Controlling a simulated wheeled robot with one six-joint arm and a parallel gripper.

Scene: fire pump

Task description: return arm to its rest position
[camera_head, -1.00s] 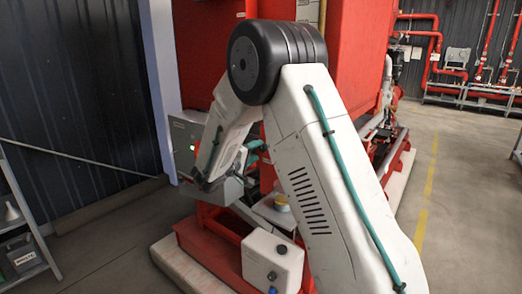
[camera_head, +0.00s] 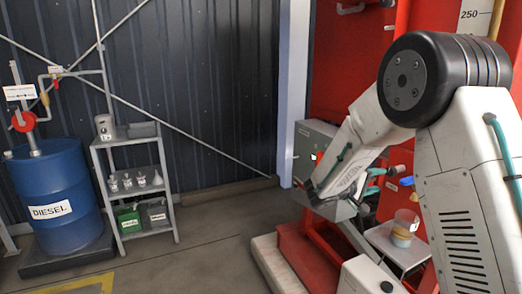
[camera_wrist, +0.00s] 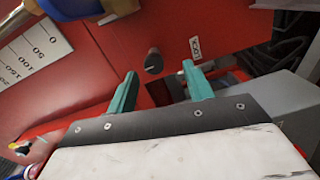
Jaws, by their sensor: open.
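My arm reaches in from the right of the head view, its elbow raised and its forearm slanting down to the left. My gripper (camera_head: 372,182) is partly hidden by the wrist in that view, with teal fingers showing in front of the red machine (camera_head: 345,70). In the wrist view my gripper (camera_wrist: 160,69) has its two teal fingers well apart, with nothing between them. A dark round knob (camera_wrist: 153,62) on a red surface shows beyond the fingertips.
A grey control box (camera_head: 313,150) is close behind the wrist. A clear cup (camera_head: 404,229) with yellowish contents stands on a small ledge right of the wrist. A grey shelf (camera_head: 135,180) and blue diesel drum (camera_head: 58,200) stand left. Open floor lies between.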

